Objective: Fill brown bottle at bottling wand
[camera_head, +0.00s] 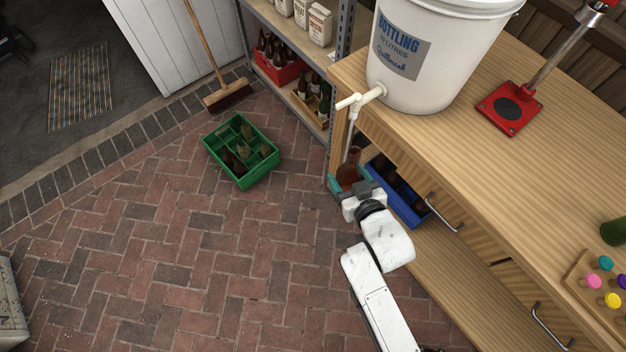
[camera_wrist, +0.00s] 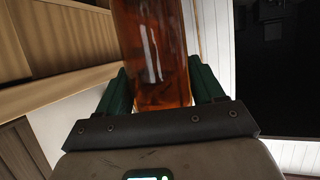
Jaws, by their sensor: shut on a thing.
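My gripper (camera_head: 350,188) is beside the bench's left end, below the tap, shut on a brown bottle (camera_head: 348,174). In the wrist view the bottle (camera_wrist: 152,60) stands between the two green jaw pads, and its glass looks amber. The white bottling bucket (camera_head: 440,75) stands on the bench, with a tap (camera_head: 360,98) at its lower left. The thin white bottling wand (camera_head: 349,138) hangs from the tap, down to the neck of the held bottle. Whether its tip is inside the bottle, and the liquid level, I cannot tell.
The wooden bench (camera_head: 520,150) has drawers with metal handles and a blue crate (camera_head: 415,212) under its top. A green crate (camera_head: 217,155) with several bottles stands on the brick floor, left. A red capper (camera_head: 508,108) stands on the bench. Shelves (camera_head: 309,112) stand behind.

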